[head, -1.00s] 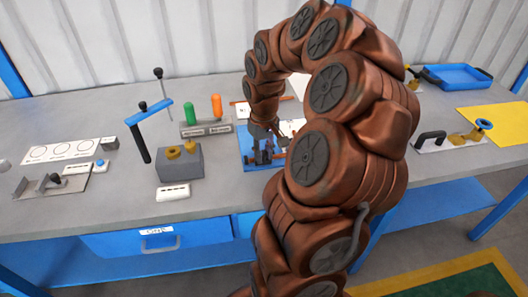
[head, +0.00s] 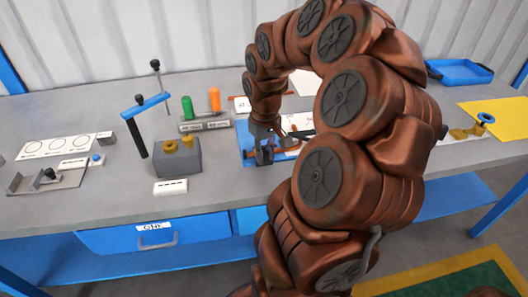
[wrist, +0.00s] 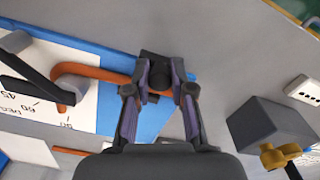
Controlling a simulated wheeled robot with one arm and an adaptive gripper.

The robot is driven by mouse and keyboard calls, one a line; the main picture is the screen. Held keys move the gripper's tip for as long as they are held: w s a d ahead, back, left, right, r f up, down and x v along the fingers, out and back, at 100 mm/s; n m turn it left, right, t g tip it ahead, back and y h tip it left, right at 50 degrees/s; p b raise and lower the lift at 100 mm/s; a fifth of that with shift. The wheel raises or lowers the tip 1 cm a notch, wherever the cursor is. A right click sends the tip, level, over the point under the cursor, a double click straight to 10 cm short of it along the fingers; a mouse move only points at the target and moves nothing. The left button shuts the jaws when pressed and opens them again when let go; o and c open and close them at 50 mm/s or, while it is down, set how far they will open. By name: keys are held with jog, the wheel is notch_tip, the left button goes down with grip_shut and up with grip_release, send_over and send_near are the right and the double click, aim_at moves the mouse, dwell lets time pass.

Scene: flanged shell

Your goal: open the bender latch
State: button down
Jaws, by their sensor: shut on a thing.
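The bender sits on a blue base plate (head: 247,158) with a white angle-marked sheet. The wrist view shows this plate (wrist: 108,53), a bent copper-coloured tube (wrist: 100,73) and a dark lever (wrist: 32,82) at the left. My gripper (head: 263,157) is down at the bender in the head view. In the wrist view my gripper (wrist: 160,80) is shut on a small dark block at the tube's right end, which looks like the bender latch (wrist: 160,67). The fingers cover its sides, so whether it is open or closed cannot be told.
A grey block (head: 178,160) with brass fittings stands left of the bender; it shows at the right in the wrist view (wrist: 262,122). A blue-armed clamp (head: 147,106) rises behind it. Green (head: 188,107) and orange (head: 214,99) handles stand in a rack. Bare bench lies between.

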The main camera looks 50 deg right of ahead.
aim_at(265, 153)
jog(key=shift+s+a, duration=0.1)
jog(key=shift+s, duration=0.05)
jog(key=c, duration=1)
grip_release()
notch_tip(265, 153, up, 12)
dwell(0.3)
